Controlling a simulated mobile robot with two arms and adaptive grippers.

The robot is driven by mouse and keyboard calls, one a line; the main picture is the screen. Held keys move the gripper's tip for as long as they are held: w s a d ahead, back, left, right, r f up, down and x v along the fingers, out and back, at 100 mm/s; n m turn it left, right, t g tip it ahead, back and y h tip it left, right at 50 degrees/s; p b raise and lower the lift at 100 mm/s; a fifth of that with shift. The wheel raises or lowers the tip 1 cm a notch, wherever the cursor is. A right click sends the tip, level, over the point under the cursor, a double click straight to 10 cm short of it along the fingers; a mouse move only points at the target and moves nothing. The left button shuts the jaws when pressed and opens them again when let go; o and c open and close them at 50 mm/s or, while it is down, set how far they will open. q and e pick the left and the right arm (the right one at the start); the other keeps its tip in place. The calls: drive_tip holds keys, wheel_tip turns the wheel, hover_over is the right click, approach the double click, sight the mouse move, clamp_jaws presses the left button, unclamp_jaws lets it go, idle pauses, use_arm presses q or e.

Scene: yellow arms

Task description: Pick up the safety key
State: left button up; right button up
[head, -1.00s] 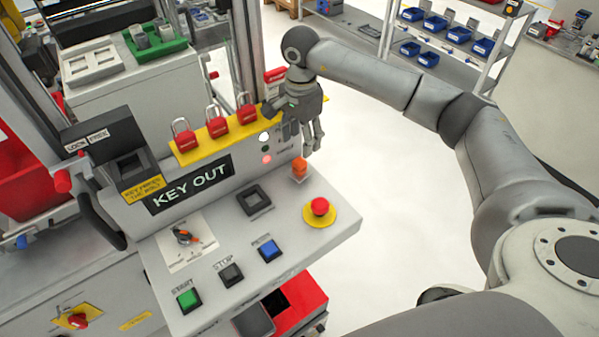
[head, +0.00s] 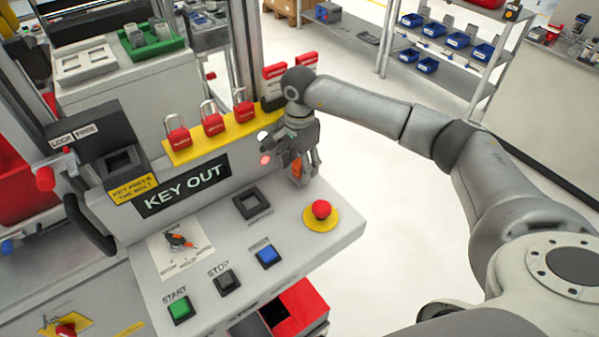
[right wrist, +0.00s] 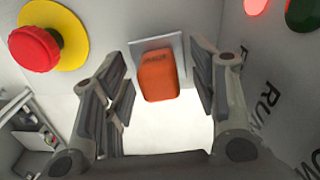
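The orange key-like block (head: 296,169), which I take for the safety key, sits on a small grey plate at the back right of the console top. It also shows in the right wrist view (right wrist: 157,76), between the two fingers. My right gripper (head: 304,173) is over it from above, with the fingers open on either side. Gaps show between the fingers and the block in the wrist view. In the head view the gripper hides part of the block. My left gripper is not in view.
A red emergency button (head: 321,209) on a yellow disc stands close in front of the key. Red padlocks (head: 213,124) hang on a yellow bar (head: 190,150) behind. An empty black square socket (head: 252,203) lies left of the button. Open floor (head: 400,220) is to the right.

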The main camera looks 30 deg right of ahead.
drive_tip(key=c, duration=1.1)
